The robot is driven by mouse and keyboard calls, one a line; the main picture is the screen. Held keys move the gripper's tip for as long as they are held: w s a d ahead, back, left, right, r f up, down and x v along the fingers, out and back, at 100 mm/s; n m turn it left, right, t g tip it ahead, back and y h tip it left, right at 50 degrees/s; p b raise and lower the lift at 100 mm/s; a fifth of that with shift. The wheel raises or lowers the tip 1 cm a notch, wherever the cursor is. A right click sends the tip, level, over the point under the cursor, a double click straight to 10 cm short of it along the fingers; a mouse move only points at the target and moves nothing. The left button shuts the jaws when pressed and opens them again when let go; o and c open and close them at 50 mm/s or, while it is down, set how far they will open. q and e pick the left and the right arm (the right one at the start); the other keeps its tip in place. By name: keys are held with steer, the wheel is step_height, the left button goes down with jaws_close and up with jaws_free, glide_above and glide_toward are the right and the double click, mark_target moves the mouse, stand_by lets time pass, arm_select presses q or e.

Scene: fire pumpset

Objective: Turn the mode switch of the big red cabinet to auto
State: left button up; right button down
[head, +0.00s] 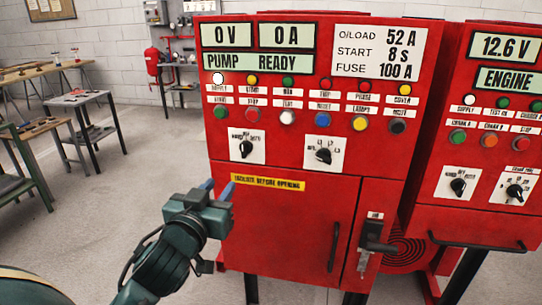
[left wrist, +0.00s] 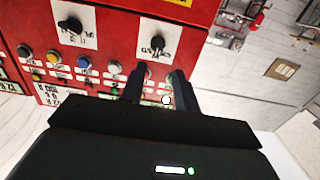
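The big red cabinet (head: 285,210) stands in the middle of the head view. Its left rotary switch (head: 246,148), a black knob on a white plate, seems to be the mode switch; the plate lettering is too small to read surely. It also shows in the left wrist view (left wrist: 156,44). I cannot tell its exact setting. My left gripper (head: 218,187) is open and empty, below and left of this switch in the head view. Its two fingers (left wrist: 157,88) are apart in the left wrist view, with the switch beyond them. My right gripper is not in view.
A second black rotary switch (head: 323,156) sits right of the first, below rows of lamps and buttons. A door handle (head: 372,237) sticks out lower right. A smaller red cabinet (head: 478,150) stands at right. Tables (head: 80,99) stand at left; floor between is clear.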

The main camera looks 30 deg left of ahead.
mark_target(243, 150)
arm_select(q)
steer(key=x, duration=0.4)
steer(key=r+p+x, duration=0.1)
steer(key=x, duration=0.4)
steer(key=p+x, duration=0.1)
steer(key=x, duration=0.3)
steer(key=shift+w+d+r, duration=0.1)
steer(key=shift+w+r, duration=0.15)
steer(key=shift+w, duration=0.05)
jaws_close()
